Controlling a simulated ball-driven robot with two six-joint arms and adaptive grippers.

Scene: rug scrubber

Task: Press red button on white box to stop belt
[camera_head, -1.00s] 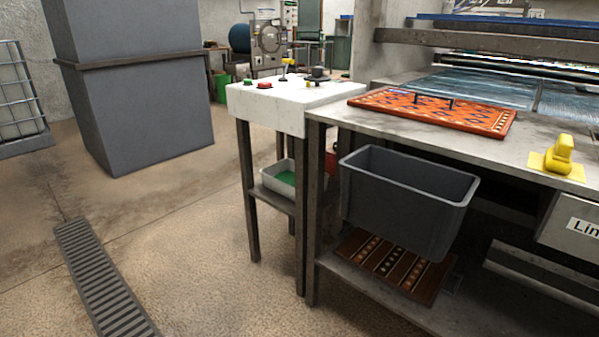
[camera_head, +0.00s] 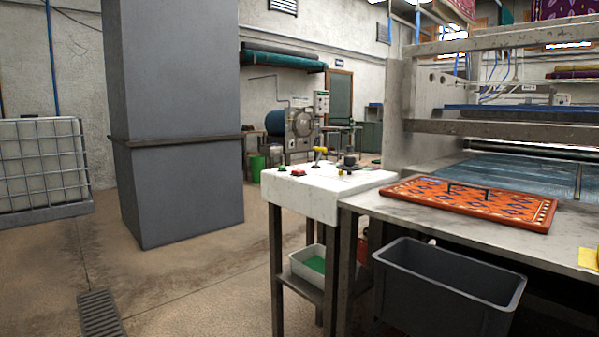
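The white box (camera_head: 318,194) stands on a dark-legged stand left of the metal machine table. A red button (camera_head: 298,173) sits on its top near the front left. A green button (camera_head: 282,169) is just left of the red one. A yellow-topped lever and a dark knob stand farther back on the same top. The belt (camera_head: 520,178) is the blue-grey surface under the machine frame on the right. Neither of my grippers shows in the head view, and nothing touches the red button.
A large grey column (camera_head: 178,120) and a caged tank (camera_head: 42,165) stand left. The floor before the stand is open.

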